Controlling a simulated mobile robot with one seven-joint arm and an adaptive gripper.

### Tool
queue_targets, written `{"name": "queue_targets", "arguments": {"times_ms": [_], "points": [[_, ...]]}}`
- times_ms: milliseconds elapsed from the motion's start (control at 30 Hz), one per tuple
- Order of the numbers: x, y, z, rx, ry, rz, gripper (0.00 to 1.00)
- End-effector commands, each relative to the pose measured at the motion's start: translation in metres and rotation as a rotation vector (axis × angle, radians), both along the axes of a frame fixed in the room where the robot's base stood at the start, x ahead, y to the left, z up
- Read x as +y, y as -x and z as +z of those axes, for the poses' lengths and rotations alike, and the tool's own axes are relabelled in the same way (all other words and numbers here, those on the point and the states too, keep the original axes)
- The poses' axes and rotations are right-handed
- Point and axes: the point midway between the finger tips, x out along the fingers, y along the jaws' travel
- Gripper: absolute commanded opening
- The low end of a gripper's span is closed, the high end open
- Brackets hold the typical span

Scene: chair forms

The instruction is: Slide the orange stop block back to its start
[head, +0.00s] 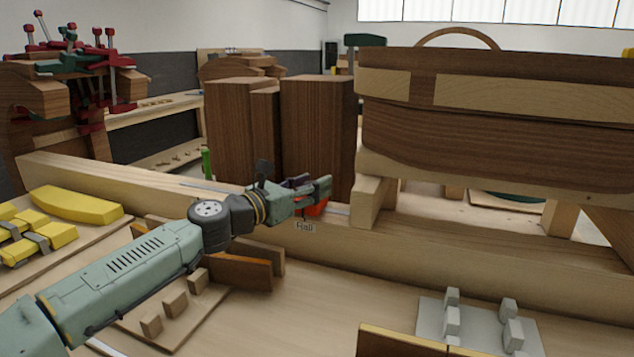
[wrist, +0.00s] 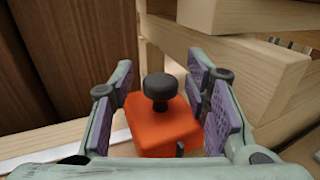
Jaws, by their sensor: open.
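The orange stop block (wrist: 160,133) with a black knob (wrist: 160,88) on top sits between the two fingers of my gripper (wrist: 163,118) in the wrist view. The fingers are open, with purple pads on either side of the block; a small gap shows at the right pad, and I cannot tell whether the left pad touches. In the head view the block (head: 316,207) is mostly hidden behind my gripper (head: 318,187). It sits on a pale rail (wrist: 80,147) along the wooden beam. A small label reading "Rail" hangs just below it.
A wooden trestle post (head: 370,202) stands close to the right of the block, under a large dark wooden form (head: 495,110). Tall brown wooden blocks (head: 318,130) stand behind the rail. Yellow pieces (head: 75,205) lie at left, a grey fixture (head: 475,320) at front right.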

Motion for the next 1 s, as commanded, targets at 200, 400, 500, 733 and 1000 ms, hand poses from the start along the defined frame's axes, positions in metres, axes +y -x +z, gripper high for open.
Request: {"name": "queue_targets", "arguments": {"times_ms": [200, 400, 500, 733, 1000], "points": [[0.0003, 0.0001, -0.0001, 0.0, 0.0, 0.0, 0.43], [0.0002, 0.0001, 0.0, 0.0, 0.0, 0.0, 0.32], [0.0002, 0.0001, 0.0, -0.001, -0.001, 0.0, 0.26], [0.0002, -0.0001, 0.0001, -0.001, -0.001, 0.0, 0.1], [0.0003, -0.0001, 0.0002, -0.001, -0.001, 0.001, 0.0]]}}
